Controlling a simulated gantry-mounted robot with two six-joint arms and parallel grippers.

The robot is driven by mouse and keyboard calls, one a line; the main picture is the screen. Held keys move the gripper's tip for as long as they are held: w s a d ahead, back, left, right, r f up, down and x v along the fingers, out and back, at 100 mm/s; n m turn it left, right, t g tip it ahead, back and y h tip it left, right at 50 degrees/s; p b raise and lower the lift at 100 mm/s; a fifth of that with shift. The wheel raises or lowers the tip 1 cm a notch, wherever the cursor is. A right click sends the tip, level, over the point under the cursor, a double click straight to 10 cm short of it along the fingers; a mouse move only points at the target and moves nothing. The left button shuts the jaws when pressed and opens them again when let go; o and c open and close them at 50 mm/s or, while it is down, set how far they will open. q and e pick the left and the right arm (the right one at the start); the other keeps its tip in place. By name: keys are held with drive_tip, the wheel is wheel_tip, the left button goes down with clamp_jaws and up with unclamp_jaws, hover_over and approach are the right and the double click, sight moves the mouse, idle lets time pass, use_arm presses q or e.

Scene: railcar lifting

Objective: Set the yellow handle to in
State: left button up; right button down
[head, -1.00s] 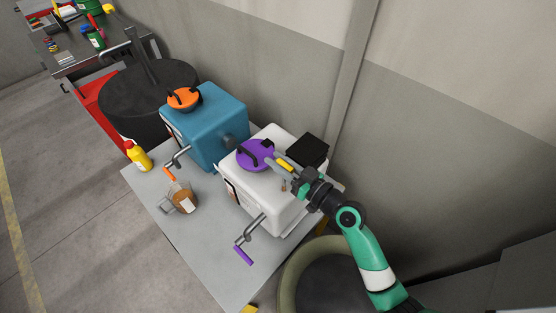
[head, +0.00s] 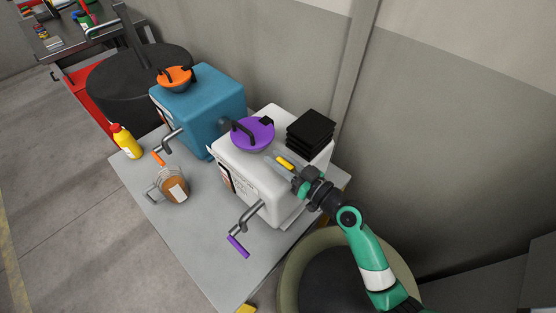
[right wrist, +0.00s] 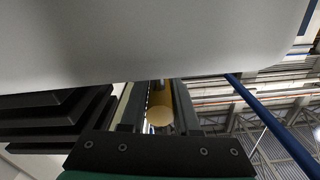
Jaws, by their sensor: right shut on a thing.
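The yellow handle (head: 285,162) is a short yellow bar between the fingers of my right gripper (head: 281,163). In the right wrist view the yellow handle (right wrist: 160,112) shows end-on as a round yellow piece between the two dark fingers, which are shut on it. In the head view the gripper is over the white machine (head: 262,192), just below its purple lid (head: 252,136). What the handle is mounted on is hidden. My left gripper is not in view.
A stack of black trays (head: 311,133) sits close behind my right gripper. A purple-handled crank (head: 245,222) sticks out at the front. A blue machine (head: 205,110), a jug (head: 173,187) and a yellow bottle (head: 126,141) are to the left.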

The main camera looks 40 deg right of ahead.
drive_tip(key=shift+f, duration=0.3)
drive_tip(key=c, duration=0.9)
unclamp_jaws()
drive_tip(key=shift+o, duration=1.2)
drive_tip(key=shift+r, duration=0.1)
drive_tip(key=s, duration=1.1)
drive_tip(key=shift+s+d, duration=0.2)
drive_tip(key=shift+s, duration=0.1)
drive_tip(key=shift+w+r, duration=0.1)
